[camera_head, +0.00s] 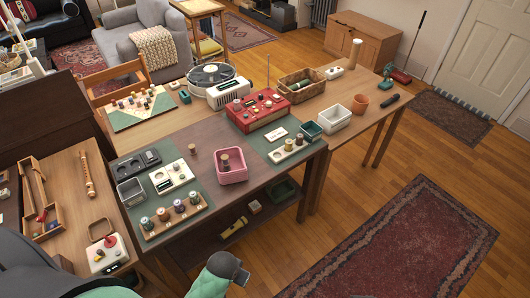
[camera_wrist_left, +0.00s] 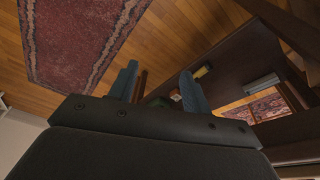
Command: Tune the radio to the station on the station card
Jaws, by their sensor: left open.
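The red radio (camera_head: 257,112) stands on the dark table in the head view, near its back right, with a thin antenna upright. Small knobs and a pale panel show on its top, but the tuning reading is too small to make out. A small white card (camera_head: 277,134) lies on the green mat in front of the radio; its print cannot be read, so I cannot tell if it is the station card. My left gripper (camera_wrist_left: 160,85) is open and empty in the left wrist view, apart from the radio. My right gripper is not in view.
A pink bin (camera_head: 231,168) stands on the dark table in front of the radio. A wooden rack with several knobs (camera_head: 175,215) lies at the front left. The rug (camera_head: 410,250) and floor at right are clear.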

